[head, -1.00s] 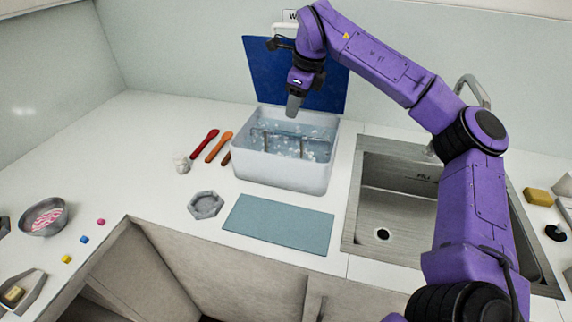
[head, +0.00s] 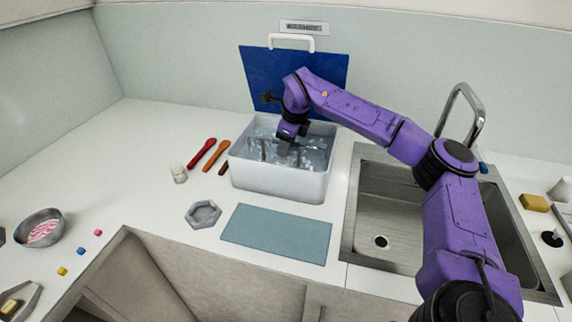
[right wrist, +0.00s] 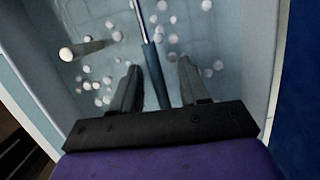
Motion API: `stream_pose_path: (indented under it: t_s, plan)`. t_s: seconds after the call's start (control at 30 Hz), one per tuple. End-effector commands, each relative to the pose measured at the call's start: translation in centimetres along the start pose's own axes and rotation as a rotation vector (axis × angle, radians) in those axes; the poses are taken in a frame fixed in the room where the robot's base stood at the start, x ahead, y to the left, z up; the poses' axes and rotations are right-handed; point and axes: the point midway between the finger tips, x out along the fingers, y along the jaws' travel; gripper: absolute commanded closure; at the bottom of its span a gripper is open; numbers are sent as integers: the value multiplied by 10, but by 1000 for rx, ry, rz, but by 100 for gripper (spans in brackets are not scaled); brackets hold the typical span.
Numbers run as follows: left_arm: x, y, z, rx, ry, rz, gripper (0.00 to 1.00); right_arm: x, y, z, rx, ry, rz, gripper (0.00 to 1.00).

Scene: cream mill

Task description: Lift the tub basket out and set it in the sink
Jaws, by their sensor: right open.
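The white tub (head: 275,182) stands on the counter, with bubbly water inside. The tub basket is mostly hidden in the water; part of its frame shows (head: 264,149). In the right wrist view, a blue-grey bar (right wrist: 150,50), apparently the basket handle, runs between my fingers. My right gripper (head: 284,150) is open, pointing down into the tub, with its fingertips (right wrist: 160,72) on either side of that bar. I cannot tell whether they touch it. The steel sink (head: 388,215) is to the right of the tub, its visible basin empty. My left gripper is not in view.
A blue lid panel (head: 255,75) stands upright behind the tub. A blue-grey mat (head: 277,234) and a grey hexagonal dish (head: 203,214) lie in front. Red and orange tools (head: 201,153) lie left. The tap (head: 472,100) rises behind the sink.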

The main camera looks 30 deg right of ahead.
Motion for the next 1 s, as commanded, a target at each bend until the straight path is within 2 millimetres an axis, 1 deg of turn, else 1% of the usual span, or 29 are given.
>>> stream_pose_path:
  t_s: [0.07, 0.1, 0.17, 0.2, 0.5, 0.63, 0.77, 0.9, 1.0]
  plan:
    - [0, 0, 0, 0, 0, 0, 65, 0, 0, 0, 0, 0, 0, 56]
    - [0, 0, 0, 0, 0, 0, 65, 0, 0, 0, 0, 0, 0, 69]
    - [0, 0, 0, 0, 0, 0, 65, 0, 0, 0, 0, 0, 0, 88]
    - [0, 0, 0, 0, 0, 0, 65, 0, 0, 0, 0, 0, 0, 100]
    - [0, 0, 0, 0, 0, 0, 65, -1, 0, 0, 0, -1, 0, 100]
    - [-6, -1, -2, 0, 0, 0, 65, -8, -1, 3, -1, -1, 0, 100]
    - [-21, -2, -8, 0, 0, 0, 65, -26, -3, 10, -4, -3, 0, 100]
    - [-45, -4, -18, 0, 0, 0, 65, -56, -6, 21, -8, -4, -1, 100]
    - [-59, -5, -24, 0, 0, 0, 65, -73, -8, 28, -13, -4, 2, 100]
